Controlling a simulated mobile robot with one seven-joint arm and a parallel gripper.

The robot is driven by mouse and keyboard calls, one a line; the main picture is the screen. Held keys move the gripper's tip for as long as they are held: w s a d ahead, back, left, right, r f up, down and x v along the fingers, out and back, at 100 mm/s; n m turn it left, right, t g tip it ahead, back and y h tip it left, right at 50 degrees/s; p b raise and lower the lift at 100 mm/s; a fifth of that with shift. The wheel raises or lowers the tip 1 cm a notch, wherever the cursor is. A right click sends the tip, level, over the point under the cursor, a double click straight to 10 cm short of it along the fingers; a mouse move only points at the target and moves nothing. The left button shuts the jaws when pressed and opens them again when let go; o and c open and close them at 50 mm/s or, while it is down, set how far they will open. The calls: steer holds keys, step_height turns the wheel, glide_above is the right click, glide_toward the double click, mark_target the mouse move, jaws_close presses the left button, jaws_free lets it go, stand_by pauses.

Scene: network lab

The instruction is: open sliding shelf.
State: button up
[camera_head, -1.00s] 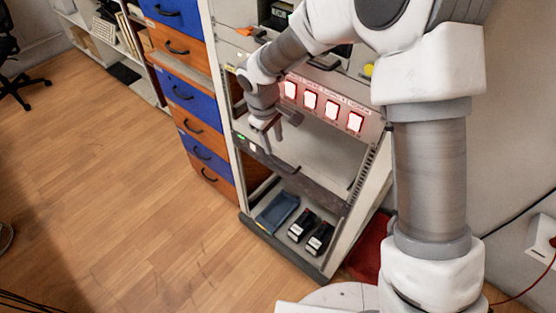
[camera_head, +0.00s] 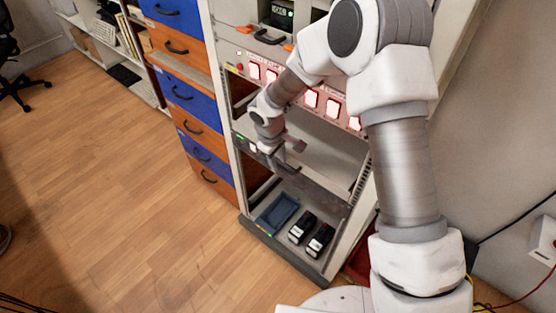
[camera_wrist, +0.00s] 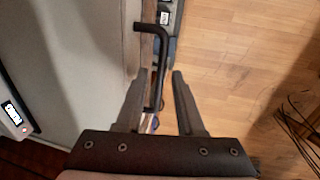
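The sliding shelf (camera_head: 335,150) is a light grey board with a dark front strip, in the lower middle of the rack. In the wrist view its pale surface (camera_wrist: 85,60) fills the left side. Its black bar handle (camera_wrist: 161,60) stands out from the front edge. My gripper (camera_head: 292,153) is at the shelf's front edge and hides part of it in the head view. In the wrist view my gripper (camera_wrist: 159,74) is open, with the handle between its two fingers, nearer the left one. I cannot tell whether a finger touches the handle.
Below the shelf, a blue tray (camera_head: 276,213) and two black devices (camera_head: 312,232) sit on the rack's bottom. A panel with lit red-white switches (camera_head: 312,98) is above. Blue and orange drawers (camera_head: 195,120) stand at the left. The wooden floor (camera_head: 110,200) in front is clear.

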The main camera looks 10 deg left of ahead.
jaws_close()
stand_by(1.2)
